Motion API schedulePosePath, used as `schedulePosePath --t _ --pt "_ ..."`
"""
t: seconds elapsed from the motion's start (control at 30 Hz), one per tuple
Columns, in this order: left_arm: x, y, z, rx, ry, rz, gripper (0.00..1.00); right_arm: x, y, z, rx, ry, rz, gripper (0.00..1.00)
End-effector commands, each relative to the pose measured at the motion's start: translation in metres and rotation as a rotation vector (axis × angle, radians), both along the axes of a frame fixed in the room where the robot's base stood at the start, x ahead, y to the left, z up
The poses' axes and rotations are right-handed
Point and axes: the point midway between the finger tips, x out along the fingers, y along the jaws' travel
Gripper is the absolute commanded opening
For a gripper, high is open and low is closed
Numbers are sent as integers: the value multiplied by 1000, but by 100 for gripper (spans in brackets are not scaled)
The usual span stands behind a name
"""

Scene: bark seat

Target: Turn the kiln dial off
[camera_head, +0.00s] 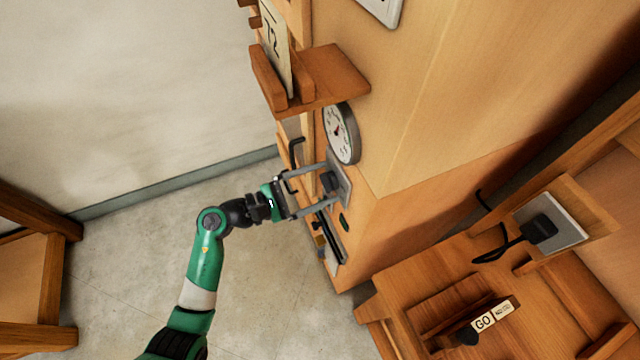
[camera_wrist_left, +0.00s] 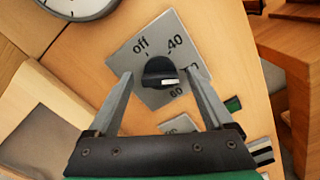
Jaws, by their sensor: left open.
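The kiln dial is a black knob (camera_wrist_left: 160,72) on a grey plate (camera_wrist_left: 182,42) marked "off", 40 and 60 in the left wrist view. The knob's white mark points to the right, away from "off", toward the lower right side of the plate. In the head view the knob (camera_head: 330,182) sits on the front of the wooden kiln cabinet (camera_head: 400,130). My left gripper (camera_head: 328,184) is open, with its fingers on either side of the knob; it also shows in the left wrist view (camera_wrist_left: 162,82). I cannot tell whether the fingers touch it. My right gripper is not in view.
A round gauge (camera_head: 341,133) is mounted just above the dial plate, under a wooden shelf (camera_head: 335,80) holding a card. A dark slot strip (camera_head: 331,238) is below the dial.

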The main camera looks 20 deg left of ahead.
Motion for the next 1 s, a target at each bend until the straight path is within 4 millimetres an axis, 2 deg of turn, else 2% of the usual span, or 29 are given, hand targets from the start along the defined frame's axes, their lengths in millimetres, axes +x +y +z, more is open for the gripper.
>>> schedulePosePath --t 0.2,0.67,1.0 --pt "0 0 0 0 0 0 85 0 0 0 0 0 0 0" --pt "0 0 0 0 0 1 2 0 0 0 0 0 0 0" --pt "0 0 2 -29 24 0 0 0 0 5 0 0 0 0"
